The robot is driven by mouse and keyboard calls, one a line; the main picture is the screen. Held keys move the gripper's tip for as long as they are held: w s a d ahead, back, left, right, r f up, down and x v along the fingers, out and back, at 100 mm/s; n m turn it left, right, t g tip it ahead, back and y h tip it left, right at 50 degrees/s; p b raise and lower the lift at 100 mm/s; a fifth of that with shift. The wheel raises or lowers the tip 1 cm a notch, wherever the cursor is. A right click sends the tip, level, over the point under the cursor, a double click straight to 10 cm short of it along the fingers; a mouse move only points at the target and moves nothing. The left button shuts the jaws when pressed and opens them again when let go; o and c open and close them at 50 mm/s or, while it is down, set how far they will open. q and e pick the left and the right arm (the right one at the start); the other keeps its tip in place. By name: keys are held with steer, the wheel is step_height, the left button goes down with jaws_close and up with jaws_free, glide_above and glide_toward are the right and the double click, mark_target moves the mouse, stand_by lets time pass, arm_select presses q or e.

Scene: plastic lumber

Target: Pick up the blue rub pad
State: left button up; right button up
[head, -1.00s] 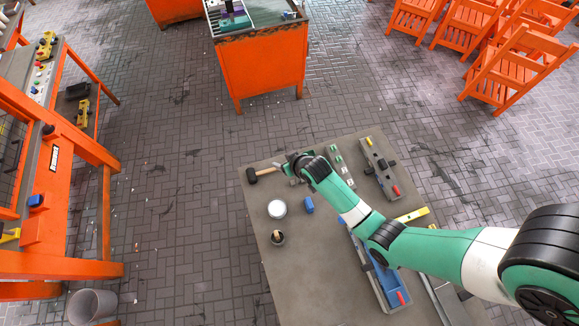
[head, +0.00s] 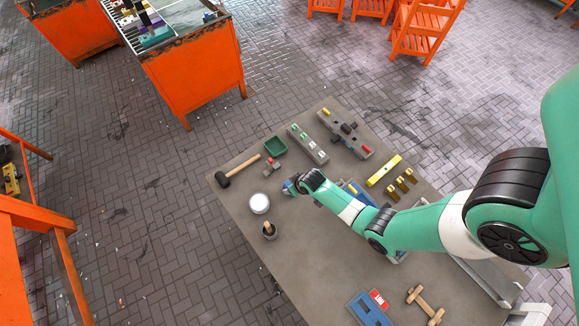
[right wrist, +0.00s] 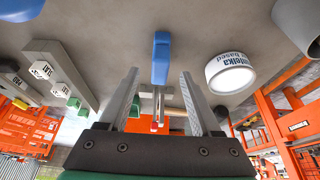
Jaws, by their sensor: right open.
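The blue rub pad (right wrist: 161,58) is a small blue block lying on the grey table. In the right wrist view it is centred just beyond my fingertips, in line with the gap between them. In the head view a bit of blue (head: 287,187), likely the pad, shows by the end of my right arm, which hides the rest. My right gripper (right wrist: 161,77) is open, its two grey fingers apart with nothing held; it shows in the head view (head: 293,185) over the left side of the table. My left gripper is in no view.
A white tin (head: 260,204) stands close to the pad, with a dark cup (head: 269,232) nearer. A mallet (head: 239,170), a green tray (head: 275,147) and a grey block (head: 308,144) lie beyond. The near left table surface (head: 285,265) is clear.

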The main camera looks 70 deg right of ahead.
steer(key=shift+w+d+f, duration=0.1)
steer(key=shift+w+f, duration=0.05)
steer(key=shift+f, duration=0.35)
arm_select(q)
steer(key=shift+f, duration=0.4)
arm_select(e)
steer(key=shift+r, duration=0.1)
steer(key=b+x, duration=0.4)
steer(key=shift+f, duration=0.4)
steer(key=shift+f+b, duration=0.3)
steer(key=shift+b, duration=0.2)
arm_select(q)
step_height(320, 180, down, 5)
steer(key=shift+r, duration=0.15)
arm_select(e)
steer(key=shift+r, duration=0.15)
jaws_close()
